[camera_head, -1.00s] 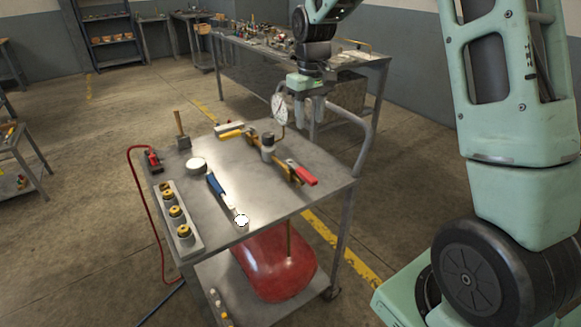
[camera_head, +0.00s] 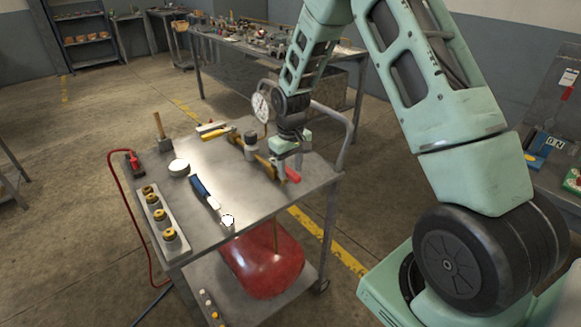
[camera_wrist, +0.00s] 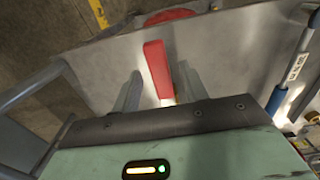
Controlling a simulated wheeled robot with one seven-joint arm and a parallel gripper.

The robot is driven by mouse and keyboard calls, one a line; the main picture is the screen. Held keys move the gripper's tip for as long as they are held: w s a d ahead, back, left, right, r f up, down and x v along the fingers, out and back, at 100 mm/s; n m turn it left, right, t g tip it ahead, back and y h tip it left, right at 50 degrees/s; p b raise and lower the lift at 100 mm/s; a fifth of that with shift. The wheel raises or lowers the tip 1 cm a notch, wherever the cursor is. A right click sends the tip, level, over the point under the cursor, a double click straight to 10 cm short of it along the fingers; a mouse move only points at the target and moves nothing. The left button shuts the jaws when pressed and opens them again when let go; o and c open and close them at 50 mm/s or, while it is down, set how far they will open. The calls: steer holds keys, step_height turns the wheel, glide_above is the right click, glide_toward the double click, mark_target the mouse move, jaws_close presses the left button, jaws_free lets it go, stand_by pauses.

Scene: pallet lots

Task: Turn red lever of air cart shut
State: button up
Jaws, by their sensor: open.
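The air cart (camera_head: 240,205) is a grey metal cart with a red tank (camera_head: 262,262) on its lower shelf. The red lever (camera_head: 292,175) sits at the right side of its top, partly hidden behind my gripper in the head view. In the wrist view the red lever (camera_wrist: 157,68) lies between my two fingers, pointing away from the palm. My gripper (camera_head: 283,172) is over the cart top, pointing down. It also shows in the wrist view (camera_wrist: 160,88), with its fingers apart on either side of the lever. I cannot tell whether either finger touches it.
A round gauge (camera_head: 260,107) and a cart handle rail (camera_head: 335,118) stand close behind my gripper. A blue-handled wrench (camera_head: 203,190), a hammer (camera_head: 161,132) and a fitting rack (camera_head: 160,222) lie on the cart top. A workbench (camera_head: 270,58) stands behind.

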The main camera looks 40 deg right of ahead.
steer(key=shift+f, duration=0.25)
jaws_close()
